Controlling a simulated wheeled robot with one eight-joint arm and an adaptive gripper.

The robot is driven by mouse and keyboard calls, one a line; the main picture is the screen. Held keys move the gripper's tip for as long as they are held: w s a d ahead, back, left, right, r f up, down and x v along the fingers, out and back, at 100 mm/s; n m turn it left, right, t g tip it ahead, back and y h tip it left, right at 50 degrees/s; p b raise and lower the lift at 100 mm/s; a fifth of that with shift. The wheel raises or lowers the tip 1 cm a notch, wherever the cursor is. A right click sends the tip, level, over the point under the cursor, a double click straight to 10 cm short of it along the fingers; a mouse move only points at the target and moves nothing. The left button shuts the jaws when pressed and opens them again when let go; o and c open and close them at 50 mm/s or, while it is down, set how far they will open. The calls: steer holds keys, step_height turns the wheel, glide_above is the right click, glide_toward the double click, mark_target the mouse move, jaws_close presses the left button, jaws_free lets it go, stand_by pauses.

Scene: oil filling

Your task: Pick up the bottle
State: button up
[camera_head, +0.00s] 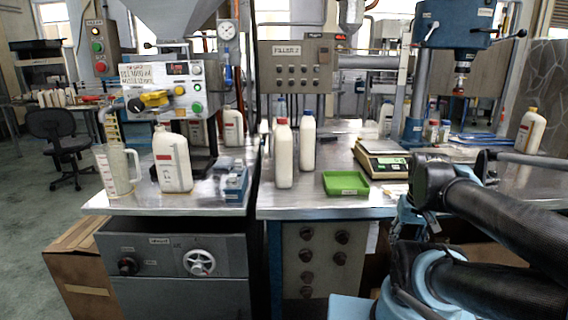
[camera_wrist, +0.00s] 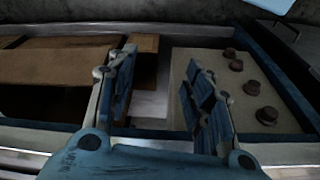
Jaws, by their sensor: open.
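Several white bottles stand upright on the metal worktops in the head view. One white bottle (camera_head: 172,163) is on the left worktop below the filling machine. A red-capped bottle (camera_head: 283,157) and a blue-capped bottle (camera_head: 308,144) stand close together on the middle worktop. A yellow-capped bottle (camera_head: 530,133) is at the far right. My gripper (camera_wrist: 158,88) is open in the wrist view, with nothing between its fingers. No bottle shows in that view. My arm is at the right of the head view, apart from these bottles.
A clear jug (camera_head: 115,170) and a small blue box (camera_head: 235,184) are on the left worktop. A green tray (camera_head: 345,183) and a scale (camera_head: 382,158) are on the middle worktop. A drill-like press (camera_head: 455,25) stands behind. A dark gap separates the two worktops.

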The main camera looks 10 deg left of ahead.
steer(key=o, duration=0.9)
steer(key=r, duration=0.1)
steer(key=w+r, duration=0.1)
steer(key=a+r+n, duration=0.1)
steer(key=shift+w+r, duration=0.15)
steer(key=shift+r, duration=0.05)
steer(key=shift+c, duration=0.2)
steer(key=shift+o, duration=0.4)
steer(key=w+a+r+n, duration=0.2)
steer(key=w+a+r, duration=0.1)
steer(key=r, duration=0.3)
steer(key=shift+w+r+n+y, duration=0.15)
steer(key=shift+w+n+y, duration=0.25)
steer(key=shift+w, duration=0.2)
step_height(320, 180, up, 28)
steer(key=n+g+y, duration=0.2)
steer(key=n+g, duration=0.1)
steer(key=n, duration=1.3)
glide_above(285, 132)
steer(key=w+d, duration=0.1)
steer(key=d, duration=0.3)
steer(key=shift+n, duration=0.3)
steer(key=x, duration=1.7)
steer(key=shift+w+a, duration=0.25)
steer(key=shift+a, duration=0.05)
